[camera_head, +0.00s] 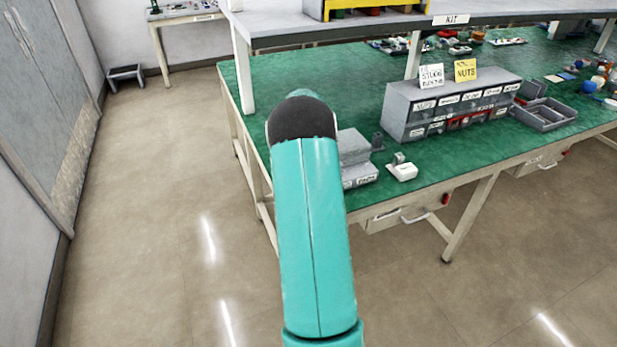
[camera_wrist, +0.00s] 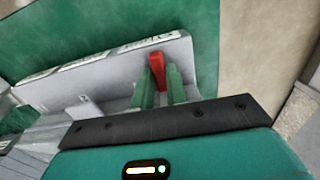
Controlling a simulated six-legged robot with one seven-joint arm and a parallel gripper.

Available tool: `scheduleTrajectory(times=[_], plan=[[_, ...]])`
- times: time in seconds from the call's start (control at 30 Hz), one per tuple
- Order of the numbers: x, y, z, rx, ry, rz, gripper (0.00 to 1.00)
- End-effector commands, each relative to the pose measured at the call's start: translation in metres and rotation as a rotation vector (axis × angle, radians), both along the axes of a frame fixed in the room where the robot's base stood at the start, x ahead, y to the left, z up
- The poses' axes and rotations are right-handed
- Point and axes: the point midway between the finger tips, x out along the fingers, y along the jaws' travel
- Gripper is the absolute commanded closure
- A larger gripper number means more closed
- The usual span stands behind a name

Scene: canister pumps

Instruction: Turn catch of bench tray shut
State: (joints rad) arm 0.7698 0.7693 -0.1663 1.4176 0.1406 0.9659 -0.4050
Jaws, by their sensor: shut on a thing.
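In the wrist view a red catch (camera_wrist: 157,66) stands up at the right end of a grey, labelled tray (camera_wrist: 110,78). The green fingers of my gripper (camera_wrist: 159,84) are shut on the catch, one on each side, with its top showing beyond them. In the head view a grey labelled unit (camera_head: 361,178) on the near left of the bench shows partly; my arm hides its left side. My gripper and the red catch are hidden behind my arm there.
The green bench top (camera_head: 285,82) carries a grey drawer unit (camera_head: 440,105) and a small white device (camera_head: 402,172). A shelf (camera_head: 340,32) crosses above the bench. Under-bench drawers (camera_head: 398,219) have handles. The floor at left is mostly open, with a low stool (camera_head: 126,74) farther back.

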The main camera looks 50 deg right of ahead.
Motion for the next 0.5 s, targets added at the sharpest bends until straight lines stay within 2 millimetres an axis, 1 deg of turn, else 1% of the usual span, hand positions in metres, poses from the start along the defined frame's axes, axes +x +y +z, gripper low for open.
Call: scheduleTrajectory(times=[0.2,0.5], plan=[[0.0003,0.0003,0.0010,0.000,0.000,0.041,1.00],[0.0002,0.0003,0.0009,0.000,0.000,0.047,1.00]])
